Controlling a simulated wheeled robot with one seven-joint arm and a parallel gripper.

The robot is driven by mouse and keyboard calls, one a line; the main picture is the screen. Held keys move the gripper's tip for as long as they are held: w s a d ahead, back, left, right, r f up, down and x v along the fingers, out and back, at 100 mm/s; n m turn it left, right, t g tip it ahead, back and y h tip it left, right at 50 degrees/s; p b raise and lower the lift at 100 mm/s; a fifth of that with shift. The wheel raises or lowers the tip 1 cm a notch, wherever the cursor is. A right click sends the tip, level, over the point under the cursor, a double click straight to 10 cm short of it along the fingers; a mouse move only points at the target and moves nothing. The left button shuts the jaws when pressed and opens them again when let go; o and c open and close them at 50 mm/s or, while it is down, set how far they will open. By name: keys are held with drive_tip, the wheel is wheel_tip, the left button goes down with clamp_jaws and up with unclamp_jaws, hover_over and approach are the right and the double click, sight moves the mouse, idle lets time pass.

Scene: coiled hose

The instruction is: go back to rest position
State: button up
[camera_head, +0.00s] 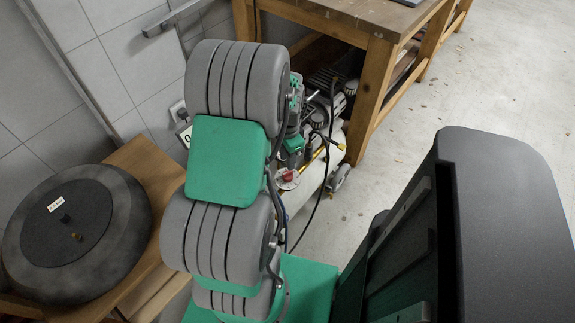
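My gripper is not visible in the head view. My grey and green arm rises through the middle of the picture, its links stacked one above another. The end of the arm cannot be made out. No coiled hose is clearly visible. A dark, round, tyre-like object (112,224) with a small white label lies at the left, on or against a wooden surface (152,172).
A wooden workbench (385,20) stands behind my arm. Under it, partly hidden by my arm, is a compressor-like machine (330,150) with a black cable or hose. A tiled wall (130,75) is at the left. Grey floor (480,90) is open at the right.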

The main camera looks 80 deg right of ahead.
drive_tip(key=shift+r, duration=0.8)
drive_tip(key=w+a+r+n+t+h+p, duration=0.1)
drive_tip(key=w+a+r+n+p, duration=0.3)
drive_tip(key=w+a+r+n, duration=0.6)
drive_tip(key=w+a+r+n+p, duration=0.3)
drive_tip(key=w+a+r, duration=0.4)
drive_tip(key=w, duration=0.6)
drive_tip(key=a+r+n+p, duration=0.1)
drive_tip(key=a+r+n, duration=0.3)
drive_tip(key=a, duration=0.4)
drive_tip(key=w+a+r+n+t+p, duration=0.1)
drive_tip(key=a+r+n, duration=0.3)
drive_tip(key=a, duration=0.4)
drive_tip(key=w+a+r+n+t+y+p, duration=0.1)
drive_tip(key=a+r+n+p, duration=0.2)
drive_tip(key=a+n, duration=0.3)
drive_tip(key=a+r, duration=0.1)
drive_tip(key=a, duration=0.1)
drive_tip(key=shift+a+r, duration=0.15)
drive_tip(key=shift+a, duration=0.25)
